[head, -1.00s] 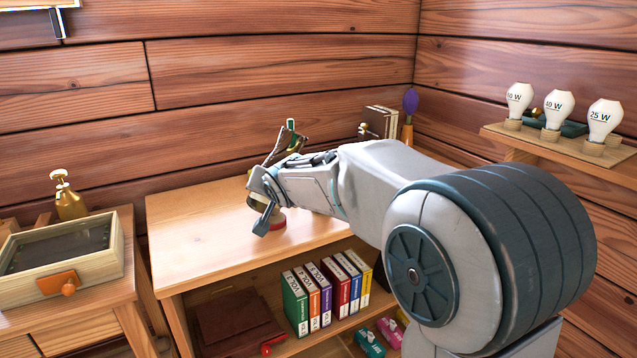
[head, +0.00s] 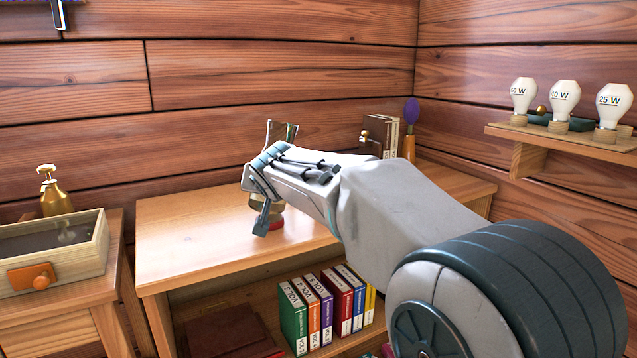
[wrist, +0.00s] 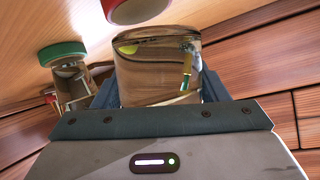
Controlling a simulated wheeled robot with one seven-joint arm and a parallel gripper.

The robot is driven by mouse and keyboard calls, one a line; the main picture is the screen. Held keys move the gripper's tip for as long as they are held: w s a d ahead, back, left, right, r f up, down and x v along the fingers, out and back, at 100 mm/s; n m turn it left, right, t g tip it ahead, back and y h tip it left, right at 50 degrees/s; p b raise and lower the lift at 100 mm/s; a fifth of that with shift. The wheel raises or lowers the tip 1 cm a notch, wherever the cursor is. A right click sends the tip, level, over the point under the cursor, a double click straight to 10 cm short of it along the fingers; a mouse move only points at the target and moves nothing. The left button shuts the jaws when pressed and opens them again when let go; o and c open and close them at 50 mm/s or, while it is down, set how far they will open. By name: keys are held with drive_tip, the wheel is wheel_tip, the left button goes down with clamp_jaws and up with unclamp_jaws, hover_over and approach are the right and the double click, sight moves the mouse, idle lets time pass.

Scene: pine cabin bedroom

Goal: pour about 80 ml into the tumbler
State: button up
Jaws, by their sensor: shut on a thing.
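My gripper (head: 262,190) is over the desk top and shut on a clear, shiny vessel (wrist: 158,68). A red round piece (head: 276,221) sits on the desk just below my gripper; in the wrist view a red round piece (wrist: 138,8) is close to the vessel's end. A clear glass with a green end (wrist: 64,52) is beside it in the wrist view. I cannot tell which glass is the tumbler, or the liquid level; my gripper hides much of this spot.
The desk (head: 185,235) is bare at the left. Books (head: 330,310) stand on the shelf below. Bulbs (head: 564,100) sit on the right wall shelf. A wooden box (head: 55,255) is at the left.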

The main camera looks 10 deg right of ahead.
drive_tip(key=shift+w+d+f+n+t+h+b, duration=0.1)
drive_tip(key=shift+d+f+n+t+h+b, duration=0.3)
drive_tip(key=shift+b, duration=1.6)
drive_tip(key=shift+d+r+n+h+b, duration=0.15)
drive_tip(key=shift+n+h+b, duration=0.25)
drive_tip(key=shift+b, duration=0.45)
drive_tip(key=shift+w, duration=0.1)
